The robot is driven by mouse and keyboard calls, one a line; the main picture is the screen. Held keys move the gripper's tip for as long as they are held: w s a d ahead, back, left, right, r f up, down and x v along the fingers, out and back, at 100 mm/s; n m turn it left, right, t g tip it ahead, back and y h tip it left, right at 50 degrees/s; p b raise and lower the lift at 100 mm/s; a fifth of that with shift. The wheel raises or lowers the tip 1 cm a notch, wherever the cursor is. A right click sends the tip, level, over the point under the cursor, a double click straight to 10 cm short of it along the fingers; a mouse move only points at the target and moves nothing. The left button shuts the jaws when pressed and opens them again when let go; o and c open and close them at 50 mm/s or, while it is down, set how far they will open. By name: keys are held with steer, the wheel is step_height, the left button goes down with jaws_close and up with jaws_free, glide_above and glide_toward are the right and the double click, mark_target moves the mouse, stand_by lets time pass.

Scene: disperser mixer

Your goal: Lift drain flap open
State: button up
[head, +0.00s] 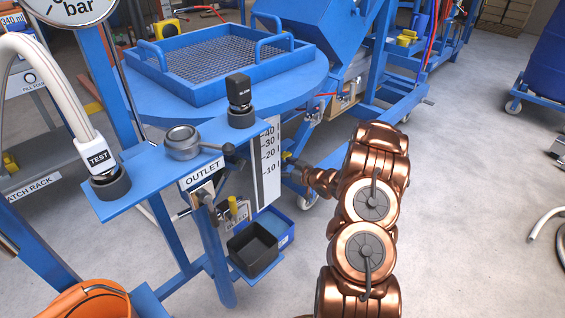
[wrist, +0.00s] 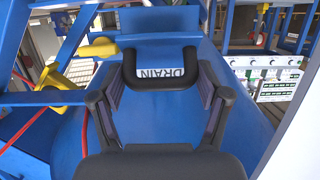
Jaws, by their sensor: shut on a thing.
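In the wrist view the drain flap (wrist: 160,45) is a blue panel with a white DRAIN label (wrist: 180,75), partly covered by the handle. Its black U-shaped handle (wrist: 160,84) lies between the two fingers of my gripper (wrist: 161,80). My gripper is shut on this handle, with one grey-padded finger at each side. I cannot tell from this angle whether the flap is raised. In the head view my copper arm reaches left toward the blue machine, and the flap cannot be made out there.
A yellow-ended lever (wrist: 98,48) stands left of the flap. In the head view a blue bracket with an OUTLET label (head: 202,172), a white scale plate (head: 269,160) and a black bin (head: 252,248) stand left of my arm. Open floor (head: 470,200) lies to the right.

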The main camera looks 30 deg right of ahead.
steer(key=shift+d+r+g+p, duration=0.1)
steer(key=shift+r+g+p, duration=0.55)
steer(key=shift+p, duration=0.55)
steer(key=o, duration=1.3)
steer(key=shift+w, duration=0.1)
steer(key=shift+o, duration=0.5)
steer(key=shift+f, duration=0.15)
steer(key=shift+s, duration=0.2)
steer(key=v, duration=1.1)
steer(key=shift+s+r, duration=0.3)
